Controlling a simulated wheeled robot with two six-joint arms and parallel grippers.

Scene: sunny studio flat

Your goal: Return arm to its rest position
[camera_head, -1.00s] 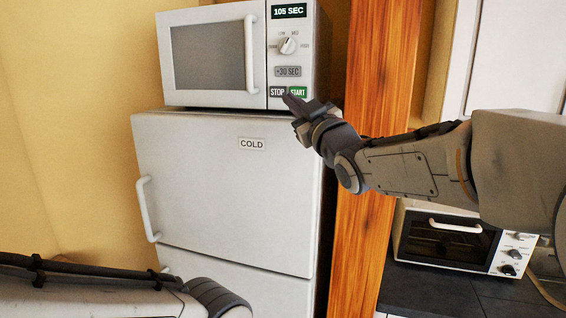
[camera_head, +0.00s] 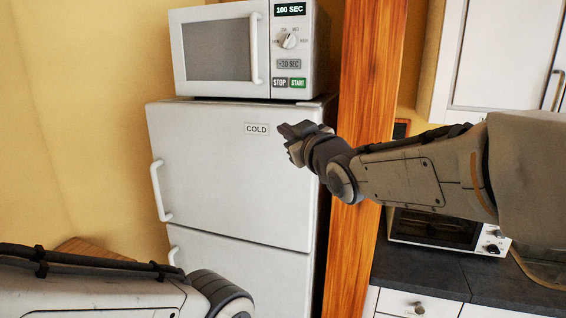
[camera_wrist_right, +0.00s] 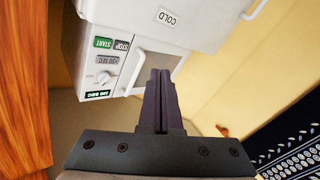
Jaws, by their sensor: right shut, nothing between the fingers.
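My right arm reaches in from the right in the head view. Its gripper (camera_head: 287,131) is in front of the upper fridge door, just right of the COLD label and below the microwave (camera_head: 218,52). In the right wrist view the gripper (camera_wrist_right: 160,75) is shut with nothing between its fingers. The microwave display reads 100 SEC, and its STOP and START buttons are uncovered. The microwave also shows in the right wrist view (camera_wrist_right: 85,62), appearing upside down. My left arm lies along the lower left of the head view; its gripper is out of the picture.
The white fridge (camera_head: 215,180) stands under the microwave. A wooden post (camera_head: 368,80) rises right of it, behind my right arm. A toaster oven (camera_head: 435,228) sits on the dark counter (camera_head: 420,272) at right. White cabinets (camera_head: 500,60) hang above.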

